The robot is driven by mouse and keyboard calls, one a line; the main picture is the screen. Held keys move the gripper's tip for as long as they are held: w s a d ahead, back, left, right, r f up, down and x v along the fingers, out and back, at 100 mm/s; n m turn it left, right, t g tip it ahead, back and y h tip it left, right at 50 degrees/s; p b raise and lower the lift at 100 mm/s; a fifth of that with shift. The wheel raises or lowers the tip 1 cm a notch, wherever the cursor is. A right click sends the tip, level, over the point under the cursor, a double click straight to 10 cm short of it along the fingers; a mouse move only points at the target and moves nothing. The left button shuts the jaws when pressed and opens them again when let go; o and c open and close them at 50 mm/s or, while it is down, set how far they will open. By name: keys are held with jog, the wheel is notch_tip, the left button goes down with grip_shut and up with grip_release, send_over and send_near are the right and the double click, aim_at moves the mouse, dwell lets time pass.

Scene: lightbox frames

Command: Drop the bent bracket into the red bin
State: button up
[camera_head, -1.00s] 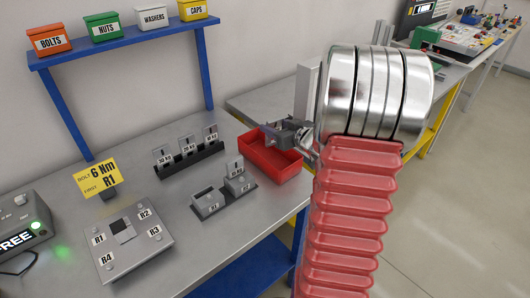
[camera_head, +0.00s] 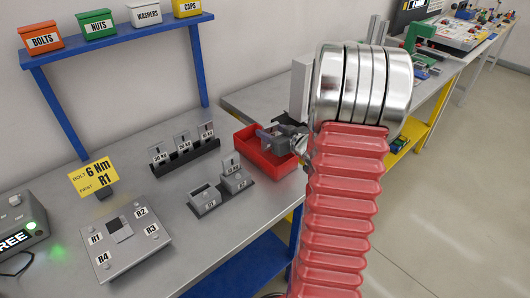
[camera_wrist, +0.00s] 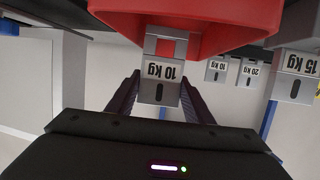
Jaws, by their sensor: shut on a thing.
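My gripper (camera_head: 280,136) is over the red bin (camera_head: 253,157) in the head view, with a small grey piece in it. In the wrist view its two dark fingers (camera_wrist: 160,98) are shut on a grey bent bracket (camera_wrist: 159,90) with a slot and a "10 kg" label, which reads upside down. The bracket's far part lies against the red of the bin (camera_wrist: 225,22) in that view. Whether it touches the bin I cannot tell. The bin's inside is partly hidden by my gripper and arm.
A grey holder (camera_head: 208,200) with one upright labelled piece (camera_head: 236,177) stands left of the bin. A black rack (camera_head: 187,160) with three labelled pieces stands behind it. A plate marked R1 to R4 (camera_head: 124,240) lies at front left. The blue shelf (camera_head: 120,38) carries labelled boxes.

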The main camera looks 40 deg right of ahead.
jog(key=shift+f, duration=1.05)
jog(key=o, duration=1.2)
jog(key=shift+o, duration=0.2)
jog(key=v, duration=1.4)
jog(key=shift+w+f, duration=0.1)
jog(key=shift+f, duration=0.05)
